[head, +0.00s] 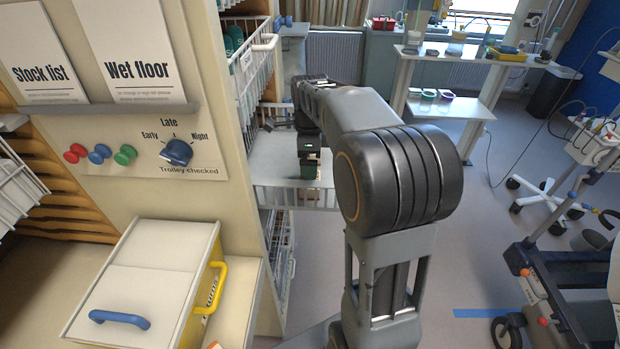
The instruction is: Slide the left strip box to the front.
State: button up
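No thing in the head view can be clearly made out as the left strip box. A small dark green-black block (309,168) shows over a pale tray with wire sides (285,150), right of the cabinet; I cannot tell whether it is a box or part of my wrist. My arm reaches over this tray from the right. The dark end of my arm, with my gripper (277,124), is small and partly hidden by my own links. I cannot tell whether its fingers are open or hold anything.
A wire basket (252,75) with teal items hangs above the tray. The cabinet panel carries a dial (177,152) and coloured knobs (99,154). A white box with a yellow handle (217,287) stands front left.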

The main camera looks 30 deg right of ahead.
notch_tip(320, 180, down, 8)
jog(key=shift+f+p, duration=0.1)
jog(key=shift+p, duration=0.2)
jog(key=shift+c, duration=0.4)
